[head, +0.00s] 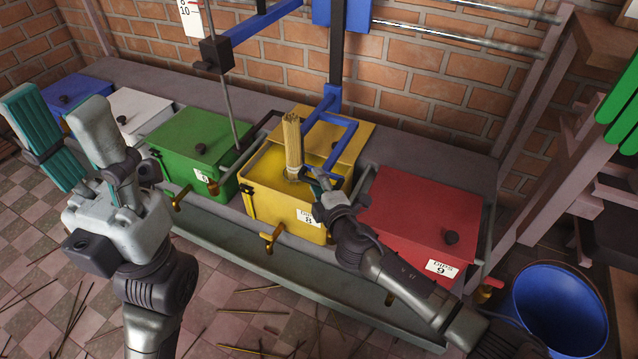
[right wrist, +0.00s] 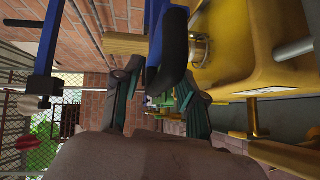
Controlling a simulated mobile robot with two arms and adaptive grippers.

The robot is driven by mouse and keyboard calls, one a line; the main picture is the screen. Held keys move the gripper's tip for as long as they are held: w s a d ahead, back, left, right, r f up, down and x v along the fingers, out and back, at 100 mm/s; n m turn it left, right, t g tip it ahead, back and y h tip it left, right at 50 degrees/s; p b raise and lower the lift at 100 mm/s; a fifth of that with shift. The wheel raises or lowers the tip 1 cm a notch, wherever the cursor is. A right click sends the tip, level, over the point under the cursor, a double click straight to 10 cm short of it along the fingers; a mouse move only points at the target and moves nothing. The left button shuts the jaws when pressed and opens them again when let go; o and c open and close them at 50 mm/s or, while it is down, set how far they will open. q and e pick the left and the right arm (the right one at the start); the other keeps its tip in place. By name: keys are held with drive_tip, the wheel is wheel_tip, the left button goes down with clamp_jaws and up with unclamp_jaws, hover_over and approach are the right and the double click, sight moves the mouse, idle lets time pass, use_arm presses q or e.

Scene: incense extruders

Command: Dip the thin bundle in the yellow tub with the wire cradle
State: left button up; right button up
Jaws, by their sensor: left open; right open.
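The thin bundle (head: 292,142) is a tan sheaf of sticks, standing nearly upright at the opening of the yellow tub (head: 285,207), its lower end down inside. The tub's lid is open behind it. My left gripper (head: 62,112) is open and empty, raised at the left.
A closed green tub (head: 197,142) is left of the yellow one, a closed red tub (head: 420,217) right. White (head: 138,108) and blue (head: 75,92) tubs stand farther left. A blue bucket (head: 555,305) is at lower right. Loose sticks litter the floor.

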clamp_jaws()
